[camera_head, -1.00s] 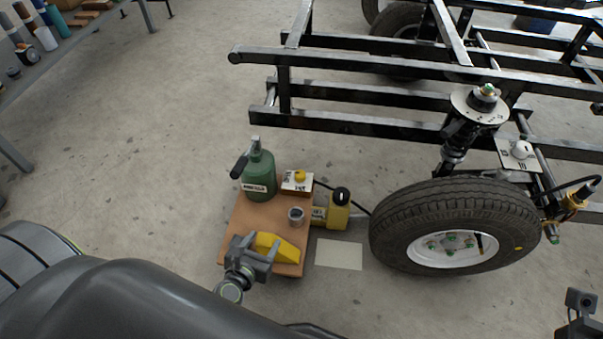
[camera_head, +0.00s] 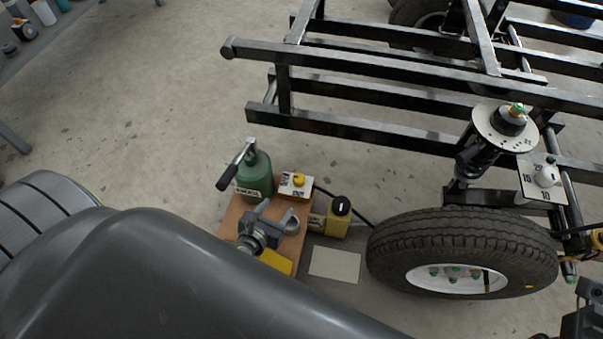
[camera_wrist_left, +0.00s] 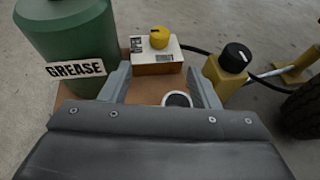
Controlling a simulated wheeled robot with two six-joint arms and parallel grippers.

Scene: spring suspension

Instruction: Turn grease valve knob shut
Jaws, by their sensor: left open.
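A yellow knob with a dark mark (camera_head: 299,180) sits on a small brown block with a white labelled plate (camera_head: 290,190). It also shows in the left wrist view (camera_wrist_left: 158,37), ahead of my fingers. A black knob with a white mark (camera_head: 341,205) tops the yellow valve body (camera_head: 336,228) to its right, also seen in the left wrist view (camera_wrist_left: 237,54). My left gripper (camera_head: 276,214) is open over the wooden board, short of the yellow knob. Its spread fingers (camera_wrist_left: 160,80) hold nothing. Part of my right arm (camera_head: 583,315) shows at the lower right edge; its fingers are unclear.
The green grease canister (camera_head: 254,176) with a lever stands left of the block on the wooden board (camera_head: 232,217). A small grey cup (camera_wrist_left: 177,99) is close by my fingers. A black hose runs from the block towards the tyre (camera_head: 462,240). A black frame (camera_head: 400,67) stands behind.

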